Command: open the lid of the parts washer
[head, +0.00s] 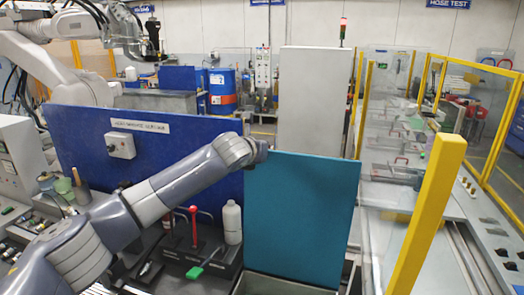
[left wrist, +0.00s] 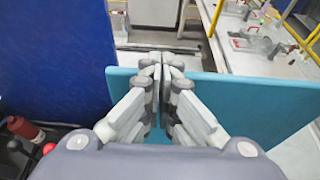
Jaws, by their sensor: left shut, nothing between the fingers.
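The teal lid (head: 301,215) of the parts washer stands raised, close to upright, at the centre of the head view. Below it the rim of the washer's tub (head: 285,286) shows at the bottom edge. My left arm reaches from the left to the lid's upper left corner; its gripper is not clearly visible there. In the left wrist view my left gripper (left wrist: 162,62) is shut and empty, with its fingers in front of the lid (left wrist: 245,103) and the tips near its top edge. I cannot tell whether they touch it. My right gripper is not in view.
A blue panel (head: 85,150) stands left of the lid. A white bottle (head: 232,222), a red-handled tool (head: 194,226) and a green-handled brush (head: 195,272) are on the dark bench beside the tub. A yellow post (head: 430,210) rises on the right.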

